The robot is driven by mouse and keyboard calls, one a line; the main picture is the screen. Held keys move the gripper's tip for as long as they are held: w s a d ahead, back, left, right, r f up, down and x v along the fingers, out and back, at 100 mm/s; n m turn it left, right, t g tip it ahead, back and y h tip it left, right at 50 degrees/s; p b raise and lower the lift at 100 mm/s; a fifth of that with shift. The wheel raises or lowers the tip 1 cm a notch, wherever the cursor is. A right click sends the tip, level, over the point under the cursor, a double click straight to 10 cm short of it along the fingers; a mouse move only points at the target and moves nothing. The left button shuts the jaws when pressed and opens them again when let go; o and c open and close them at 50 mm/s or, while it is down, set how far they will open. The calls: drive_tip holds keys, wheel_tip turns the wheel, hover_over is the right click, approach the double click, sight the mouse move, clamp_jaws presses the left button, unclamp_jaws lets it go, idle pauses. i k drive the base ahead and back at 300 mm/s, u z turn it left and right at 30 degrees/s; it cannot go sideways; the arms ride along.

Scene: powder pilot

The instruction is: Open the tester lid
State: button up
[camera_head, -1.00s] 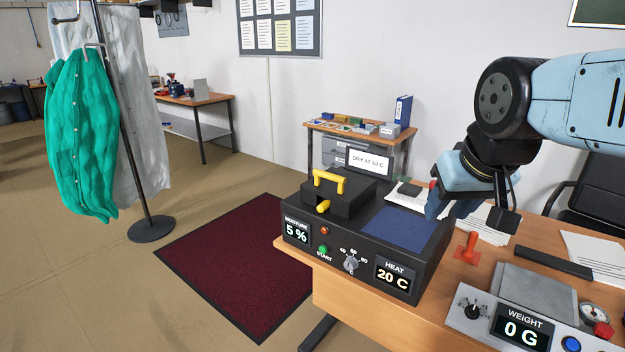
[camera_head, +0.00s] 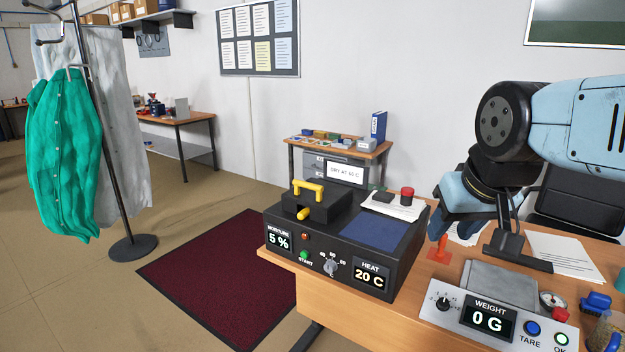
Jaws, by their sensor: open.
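The tester (camera_head: 335,262) is a black box on the wooden desk, with a moisture display reading 5 %, a heat display reading 20 C, a green start button and a dial. Its black lid (camera_head: 318,207) is at the tester's left back and looks shut. A yellow handle (camera_head: 308,187) stands on the lid, and a yellow knob (camera_head: 304,215) sticks out at its front. My gripper (camera_head: 437,232) hangs to the right of the tester, apart from the lid. It is open and I see nothing in it. My wrist partly hides its jaws.
A scale (camera_head: 490,312) reading 0 G stands at front right. A coat stand (camera_head: 128,245) is at left. Space above the lid is clear.

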sight(326, 201)
drive_tip(key=i, duration=0.85)
drive_tip(key=u, duration=0.05)
